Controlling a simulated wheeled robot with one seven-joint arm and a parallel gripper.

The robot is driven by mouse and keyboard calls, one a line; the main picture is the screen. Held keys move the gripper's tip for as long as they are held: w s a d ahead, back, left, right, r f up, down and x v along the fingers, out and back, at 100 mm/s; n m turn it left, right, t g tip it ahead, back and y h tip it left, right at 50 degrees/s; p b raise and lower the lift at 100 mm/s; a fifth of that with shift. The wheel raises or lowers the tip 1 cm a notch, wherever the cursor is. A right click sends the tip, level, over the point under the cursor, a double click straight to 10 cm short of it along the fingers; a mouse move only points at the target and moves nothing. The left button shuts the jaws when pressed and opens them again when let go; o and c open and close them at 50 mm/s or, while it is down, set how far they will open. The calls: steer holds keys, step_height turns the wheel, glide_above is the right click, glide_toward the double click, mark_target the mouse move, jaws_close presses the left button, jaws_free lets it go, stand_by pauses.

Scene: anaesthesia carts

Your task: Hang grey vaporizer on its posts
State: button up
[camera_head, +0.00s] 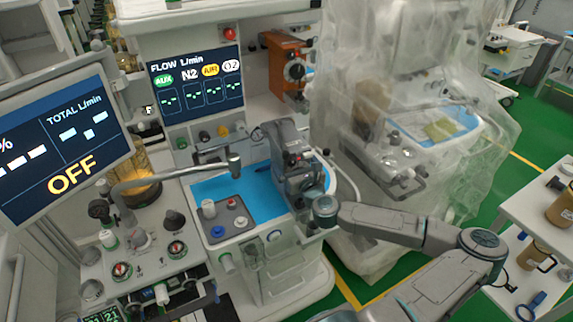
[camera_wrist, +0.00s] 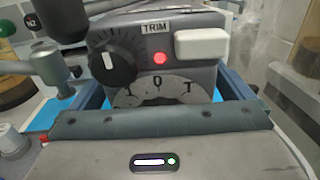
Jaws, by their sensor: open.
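The grey vaporizer (camera_head: 282,138) stands upright at the right end of the blue work surface (camera_head: 247,187). In the wrist view, the vaporizer (camera_wrist: 205,73) fills the middle, with a black dial, a TRIM label, a red light and a white block on its face. My gripper (camera_head: 300,172) is right at its front. My open gripper (camera_wrist: 160,92) has a blue finger on each side of the vaporizer's lower part. I cannot tell whether the fingers touch it. I cannot make out the empty posts.
An orange vaporizer (camera_head: 289,66) hangs on the back rail. A bent metal pipe (camera_head: 175,174) and a grey tray (camera_head: 226,218) with small knobs are to the left. A plastic-draped cart (camera_head: 400,130) stands close on the right.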

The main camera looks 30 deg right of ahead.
steer(key=c, duration=1.5)
steer(key=shift+r, duration=0.1)
steer(key=c, duration=0.3)
steer(key=shift+r, duration=0.1)
